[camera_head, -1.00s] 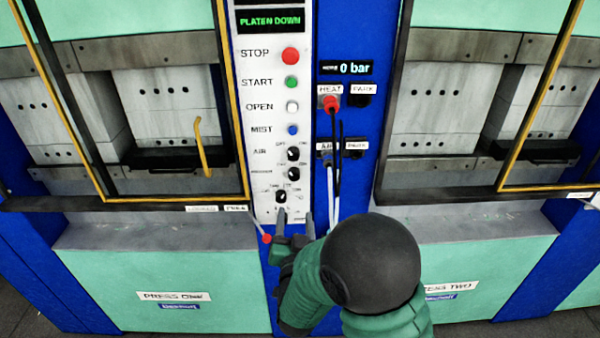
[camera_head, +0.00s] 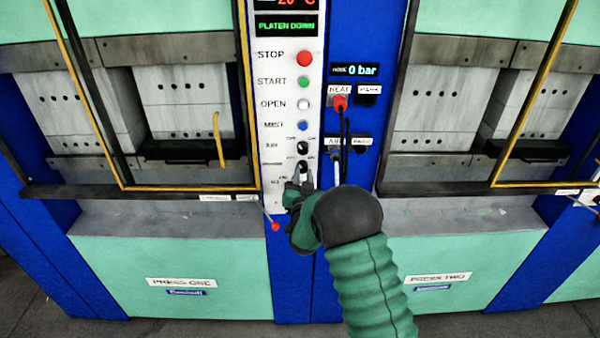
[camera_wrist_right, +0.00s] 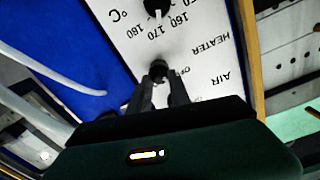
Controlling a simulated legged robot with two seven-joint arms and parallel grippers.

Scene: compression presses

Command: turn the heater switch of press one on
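The heater switch (camera_head: 302,166) is a small black knob low on press one's white control panel (camera_head: 283,98). In the right wrist view the heater switch (camera_wrist_right: 158,70) lies beside the HEATER label, with an OFF mark close by. My right gripper (camera_head: 301,181) is right below it in the head view. In the wrist view the fingertips of my right gripper (camera_wrist_right: 161,78) straddle the knob, with a gap between the fingers. I cannot tell whether they touch it. The knob's pointer is too small to read. My left gripper is not in view.
The air knob (camera_head: 302,147) sits just above the heater switch. A temperature dial (camera_wrist_right: 157,8) sits just below it, hidden in the head view by my gripper. Hoses (camera_head: 340,135) hang to the right. A red-tipped lever (camera_head: 275,226) sticks out at the lower left.

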